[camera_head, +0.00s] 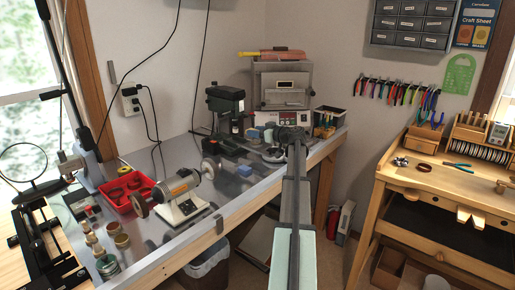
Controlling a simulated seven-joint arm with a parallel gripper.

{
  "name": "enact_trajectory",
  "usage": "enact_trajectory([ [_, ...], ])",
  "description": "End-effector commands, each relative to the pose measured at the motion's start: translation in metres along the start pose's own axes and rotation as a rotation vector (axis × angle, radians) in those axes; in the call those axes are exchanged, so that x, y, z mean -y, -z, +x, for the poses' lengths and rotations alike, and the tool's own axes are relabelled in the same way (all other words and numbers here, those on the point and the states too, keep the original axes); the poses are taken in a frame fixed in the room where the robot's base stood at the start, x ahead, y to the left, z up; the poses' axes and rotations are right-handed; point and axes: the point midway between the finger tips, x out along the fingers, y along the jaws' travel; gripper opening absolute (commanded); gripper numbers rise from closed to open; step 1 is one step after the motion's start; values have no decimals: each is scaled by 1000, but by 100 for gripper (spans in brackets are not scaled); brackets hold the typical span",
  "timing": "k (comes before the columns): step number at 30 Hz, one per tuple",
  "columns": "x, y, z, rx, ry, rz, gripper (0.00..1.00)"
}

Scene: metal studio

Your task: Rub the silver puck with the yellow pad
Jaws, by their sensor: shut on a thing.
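My arm reaches from the bottom of the view to the far right end of the metal bench. My gripper (277,148) is at its end, low over the bench. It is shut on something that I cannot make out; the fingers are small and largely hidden. A round silver piece (274,156), which looks like the silver puck, lies right under or beside the gripper. I cannot tell whether they touch. I make out no yellow pad at the gripper. A small yellow round thing (125,169) lies at the back left of the bench, too small to identify.
A kiln-like box (283,88) and a dark drill press (226,105) stand behind the gripper. A black bin (328,116) is right. A wooden workbench (440,190) stands apart.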

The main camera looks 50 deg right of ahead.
Motion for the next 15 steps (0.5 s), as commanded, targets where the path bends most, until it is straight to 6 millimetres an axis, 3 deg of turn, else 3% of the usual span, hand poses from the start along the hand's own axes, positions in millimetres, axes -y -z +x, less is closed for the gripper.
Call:
enact_trajectory([
  [1,-21,11,12,-1,-1,-1,22],
  [6,-53,26,30,-1,-8,1,22],
  [15,-72,27,39,0,-25,3,22],
])
